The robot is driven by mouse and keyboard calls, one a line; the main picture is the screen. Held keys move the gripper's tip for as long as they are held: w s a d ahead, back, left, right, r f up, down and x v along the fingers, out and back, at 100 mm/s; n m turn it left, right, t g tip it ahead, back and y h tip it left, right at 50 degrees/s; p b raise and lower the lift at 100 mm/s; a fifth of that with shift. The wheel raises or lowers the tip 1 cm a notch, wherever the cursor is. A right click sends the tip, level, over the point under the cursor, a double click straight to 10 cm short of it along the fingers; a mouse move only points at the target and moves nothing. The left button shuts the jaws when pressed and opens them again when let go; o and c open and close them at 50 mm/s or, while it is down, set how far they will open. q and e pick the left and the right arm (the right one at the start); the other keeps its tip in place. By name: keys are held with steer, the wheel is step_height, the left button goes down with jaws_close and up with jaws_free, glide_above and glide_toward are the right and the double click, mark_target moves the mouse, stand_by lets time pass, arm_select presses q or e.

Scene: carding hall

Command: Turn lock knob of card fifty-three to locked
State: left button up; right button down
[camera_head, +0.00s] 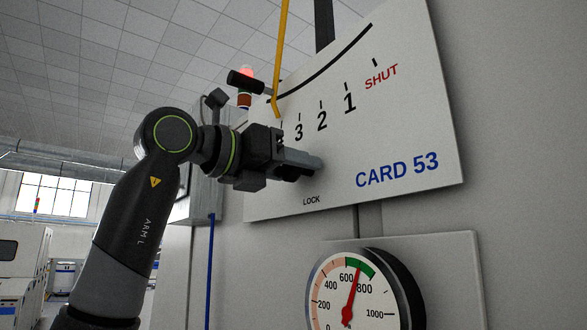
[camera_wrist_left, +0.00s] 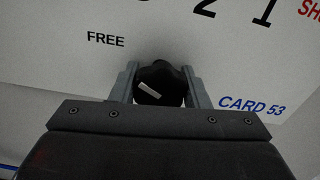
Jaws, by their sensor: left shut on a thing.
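The white CARD 53 panel (camera_head: 400,120) has a curved scale with 3, 2, 1 and a red SHUT. The word LOCK is printed low on it in the head view. My left gripper (camera_head: 300,168) is at the panel just above that word. In the left wrist view the black lock knob (camera_wrist_left: 161,84) with a small pale mark sits between the two fingers of my left gripper (camera_wrist_left: 162,88), which is shut on it. FREE is printed to the knob's upper left there. In the head view the gripper hides the knob. My right gripper is not in view.
A yellow lever (camera_head: 281,55) crosses the scale near the top, beside a black handle (camera_head: 247,82). A round gauge (camera_head: 353,290) with a red needle is below the panel. Machines (camera_head: 22,265) stand far left.

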arm_select(q)
steer(key=n+b, duration=0.2)
steer(key=n, duration=0.3)
steer(key=shift+f+n, duration=0.1)
steer(key=shift+n, duration=0.2)
steer(key=n+b, duration=0.2)
steer(key=n, duration=0.4)
steer(key=shift+b, duration=0.35)
steer(key=n+b, duration=0.2)
steer(key=n, duration=0.4)
steer(key=shift+n, duration=0.3)
steer(key=n+b, duration=0.1)
steer(key=n, duration=0.3)
steer(key=shift+n+b, duration=0.35)
steer(key=shift+n, duration=0.35)
steer(key=o, duration=1)
steer(key=shift+c, duration=0.2)
